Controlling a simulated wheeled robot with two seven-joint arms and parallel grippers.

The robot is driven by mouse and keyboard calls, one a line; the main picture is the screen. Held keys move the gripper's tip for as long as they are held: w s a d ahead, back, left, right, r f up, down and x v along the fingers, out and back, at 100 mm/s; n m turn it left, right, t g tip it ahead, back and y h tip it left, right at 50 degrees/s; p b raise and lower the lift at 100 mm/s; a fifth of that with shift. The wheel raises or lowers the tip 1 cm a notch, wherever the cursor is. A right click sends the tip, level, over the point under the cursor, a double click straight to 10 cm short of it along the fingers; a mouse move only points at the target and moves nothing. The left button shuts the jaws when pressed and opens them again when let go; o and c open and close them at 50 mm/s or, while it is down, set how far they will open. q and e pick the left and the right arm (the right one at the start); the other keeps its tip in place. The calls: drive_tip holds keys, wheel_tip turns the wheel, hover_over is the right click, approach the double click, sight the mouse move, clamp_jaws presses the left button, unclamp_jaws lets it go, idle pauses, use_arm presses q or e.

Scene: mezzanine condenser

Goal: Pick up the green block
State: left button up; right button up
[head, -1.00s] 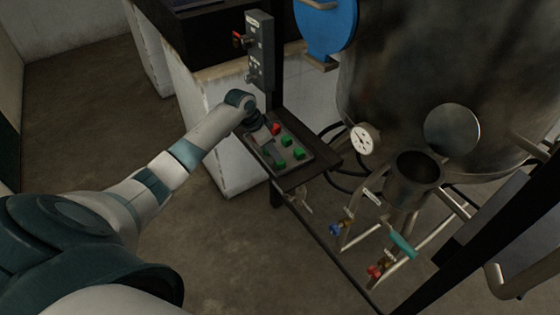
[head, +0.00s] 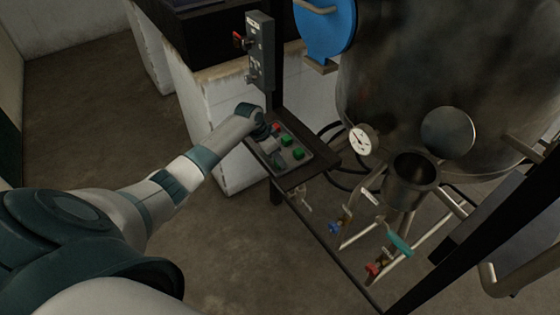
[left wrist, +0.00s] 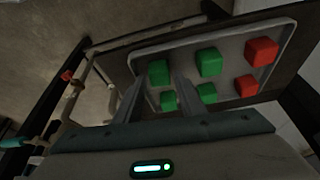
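Several green blocks lie on a shallow grey tray (left wrist: 285,30). In the head view, one green block (head: 298,153) and another green block (head: 286,140) show clearly. My left gripper (head: 274,154) is over the tray's left part and hides some blocks. In the left wrist view, my left gripper (left wrist: 161,82) has its two fingers apart. A green block (left wrist: 159,72) shows near the fingertips, and a smaller-looking one (left wrist: 168,101) shows between the fingers. I cannot tell whether the fingers touch them. Two more green blocks lie to the right. My right gripper is not in view.
Two red blocks, one of them this red block (left wrist: 262,52), share the tray. A grey switch box (head: 261,50) on a post rises behind it. A large metal tank (head: 440,80) with a gauge (head: 363,140) and valved pipes stands to the right.

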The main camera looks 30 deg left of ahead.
use_arm(q)
drive_tip(key=shift+w+d+f, duration=0.1)
drive_tip(key=shift+f, duration=0.25)
drive_tip(key=c, duration=0.8)
drive_tip(key=shift+r, duration=0.2)
drive_tip(key=shift+r+b, duration=0.45)
drive_tip(key=shift+r, duration=0.15)
wheel_tip(320, 180, up, 2)
drive_tip(key=shift+r+b, duration=0.25)
drive_tip(key=shift+b, duration=0.45)
drive_tip(key=shift+w+d+r+b, duration=0.65)
drive_tip(key=shift+d+r, duration=0.5)
drive_tip(key=shift+d, duration=0.65)
drive_tip(key=shift+w+d+r+b, duration=0.7)
drive_tip(key=shift+d+r, duration=0.5)
drive_tip(key=shift+d, duration=0.65)
drive_tip(key=shift+w+d+r+b, duration=0.65)
drive_tip(key=shift+d+r, duration=0.5)
drive_tip(key=shift+d, duration=0.65)
